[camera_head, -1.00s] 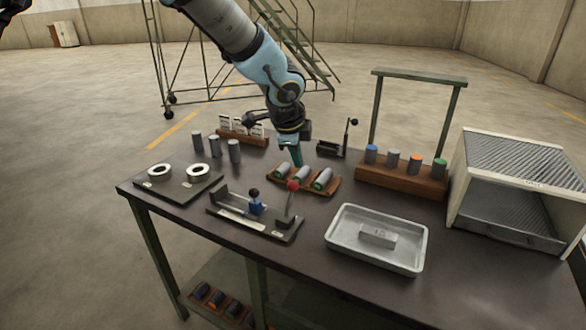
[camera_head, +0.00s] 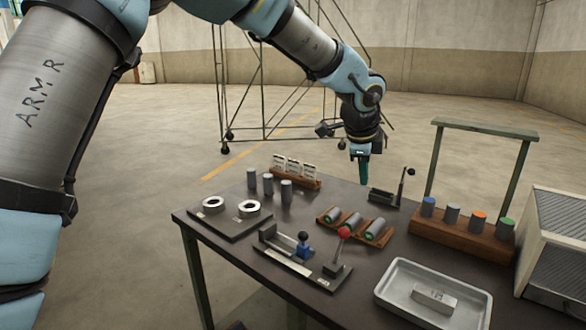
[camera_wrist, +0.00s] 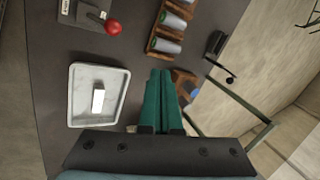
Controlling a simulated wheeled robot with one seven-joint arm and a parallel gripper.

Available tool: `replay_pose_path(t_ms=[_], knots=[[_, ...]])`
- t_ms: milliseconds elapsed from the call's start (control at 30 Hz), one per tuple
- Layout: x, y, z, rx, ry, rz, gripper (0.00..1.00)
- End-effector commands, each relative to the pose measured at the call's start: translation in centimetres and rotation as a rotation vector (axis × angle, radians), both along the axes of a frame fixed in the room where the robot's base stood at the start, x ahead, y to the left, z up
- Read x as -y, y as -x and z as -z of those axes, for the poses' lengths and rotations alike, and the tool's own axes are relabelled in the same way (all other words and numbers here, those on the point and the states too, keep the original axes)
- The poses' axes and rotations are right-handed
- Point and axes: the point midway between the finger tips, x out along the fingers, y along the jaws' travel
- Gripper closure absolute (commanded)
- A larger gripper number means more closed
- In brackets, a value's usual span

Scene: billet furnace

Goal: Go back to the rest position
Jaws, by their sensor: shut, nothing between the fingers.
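My gripper (camera_head: 363,172) hangs above the back of the dark table (camera_head: 230,222), fingers pointing down, just behind the wooden cradle with grey billets. In the wrist view its green fingers (camera_wrist: 162,100) lie together with nothing between them. My arm reaches in from the upper left of the head view.
On the table are the billet cradle (camera_head: 320,213), a lever fixture with red knob (camera_head: 344,232), a metal tray (camera_head: 385,286) with a grey block (camera_head: 434,300), a rack of colour-topped cylinders (camera_head: 460,236), a ring plate (camera_head: 230,225) and standing cylinders (camera_head: 268,184). A furnace box (camera_head: 555,250) stands at right.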

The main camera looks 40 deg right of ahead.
Motion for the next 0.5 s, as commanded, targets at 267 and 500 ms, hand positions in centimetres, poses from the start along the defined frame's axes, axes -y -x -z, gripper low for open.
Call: replay_pose_path(t_ms=[267, 500], knots=[[-0.9, -0.9, 0.2, -0.006, -0.005, -0.031, 1.0], [-10.7, -9.3, 2.0, -0.091, -0.042, -0.394, 1.0]])
